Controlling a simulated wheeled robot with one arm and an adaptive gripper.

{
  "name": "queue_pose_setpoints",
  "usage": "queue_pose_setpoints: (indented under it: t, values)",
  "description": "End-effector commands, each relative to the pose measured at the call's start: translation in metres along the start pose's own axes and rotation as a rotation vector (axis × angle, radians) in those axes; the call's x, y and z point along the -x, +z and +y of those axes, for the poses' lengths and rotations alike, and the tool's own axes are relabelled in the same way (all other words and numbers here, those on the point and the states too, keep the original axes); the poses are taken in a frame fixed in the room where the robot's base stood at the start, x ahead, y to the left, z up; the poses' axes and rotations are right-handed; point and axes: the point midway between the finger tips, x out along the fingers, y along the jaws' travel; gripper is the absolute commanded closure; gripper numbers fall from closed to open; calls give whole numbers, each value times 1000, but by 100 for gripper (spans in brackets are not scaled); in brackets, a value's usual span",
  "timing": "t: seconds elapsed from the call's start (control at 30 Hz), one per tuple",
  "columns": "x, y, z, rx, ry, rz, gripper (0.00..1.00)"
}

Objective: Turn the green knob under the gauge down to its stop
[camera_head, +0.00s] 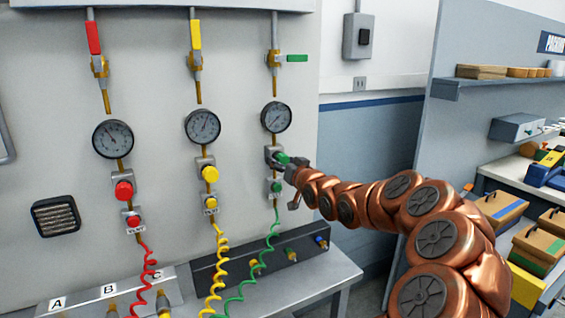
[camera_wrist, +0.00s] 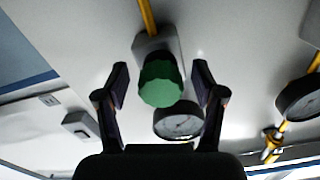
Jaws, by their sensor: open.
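The green knob (camera_head: 282,158) sits on a grey regulator block under the right-hand gauge (camera_head: 276,117). In the wrist view the green knob (camera_wrist: 161,82) is ribbed and lies between the two fingers, with visible gaps on both sides. My gripper (camera_wrist: 161,85) is open around the knob and does not appear to touch it. The same gauge (camera_wrist: 178,122) shows just past the knob in the wrist view. In the head view my gripper (camera_head: 290,168) is at the knob's right and partly hides the block.
Below is a smaller green button (camera_head: 276,187) with a coiled green hose (camera_head: 258,262). To the left stand a yellow knob (camera_head: 210,174) and a red knob (camera_head: 124,190) under their gauges. A green-handled valve (camera_head: 297,58) is above. A bench (camera_head: 310,283) runs below the panel.

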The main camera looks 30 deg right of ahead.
Motion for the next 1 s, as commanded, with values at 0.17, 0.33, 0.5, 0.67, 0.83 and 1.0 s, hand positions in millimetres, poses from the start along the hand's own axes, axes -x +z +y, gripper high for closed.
queue_pose_setpoints:
  t: [0.17,0.33,0.5,0.67,0.83,1.0]
  values:
    - [0,0,0,0,0,0,33]
    - [0,0,0,0,0,0,51]
    - [0,0,0,0,0,0,69]
    - [0,0,0,0,0,0,85]
    - [0,0,0,3,0,0,92]
    - [0,1,1,35,1,0,92]
